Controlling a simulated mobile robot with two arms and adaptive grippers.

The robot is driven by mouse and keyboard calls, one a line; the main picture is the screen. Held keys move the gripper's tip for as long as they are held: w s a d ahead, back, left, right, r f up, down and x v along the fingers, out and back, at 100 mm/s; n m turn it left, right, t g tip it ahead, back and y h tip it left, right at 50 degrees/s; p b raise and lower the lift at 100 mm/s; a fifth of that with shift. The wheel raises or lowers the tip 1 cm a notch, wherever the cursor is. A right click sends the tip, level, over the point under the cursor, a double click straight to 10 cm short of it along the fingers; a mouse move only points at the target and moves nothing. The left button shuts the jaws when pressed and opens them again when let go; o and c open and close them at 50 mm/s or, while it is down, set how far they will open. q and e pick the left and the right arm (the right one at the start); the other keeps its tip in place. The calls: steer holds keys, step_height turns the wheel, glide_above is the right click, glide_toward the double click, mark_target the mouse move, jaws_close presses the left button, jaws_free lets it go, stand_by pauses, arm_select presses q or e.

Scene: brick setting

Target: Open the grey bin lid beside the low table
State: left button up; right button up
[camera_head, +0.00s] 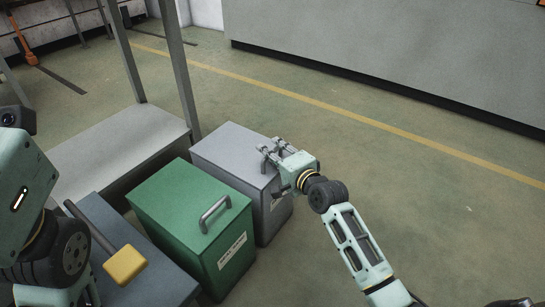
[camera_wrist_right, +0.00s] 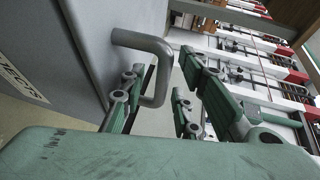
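The grey bin (camera_head: 228,143) stands behind the green bin, its lid lying shut. In the right wrist view its lid surface (camera_wrist_right: 75,35) fills the left side, with a grey U-shaped handle (camera_wrist_right: 158,60) sticking out. My right gripper (camera_head: 276,152) is at the right part of the grey lid. In the wrist view its fingers (camera_wrist_right: 160,100) are apart, with the handle's bar between them; the left finger reaches inside the handle loop. Contact with the bar cannot be told. My left arm shows at the left edge of the head view; its gripper is out of sight.
A green bin (camera_head: 180,212) with its own handle (camera_head: 215,213) stands directly in front of the grey bin. A low blue-grey table (camera_head: 158,283) holds a yellow-headed mallet (camera_head: 125,265). A grey shelf (camera_head: 110,148) with posts stands behind. Floor to the right is clear.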

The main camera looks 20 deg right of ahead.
jaws_close()
stand_by(0.3)
stand_by(0.4)
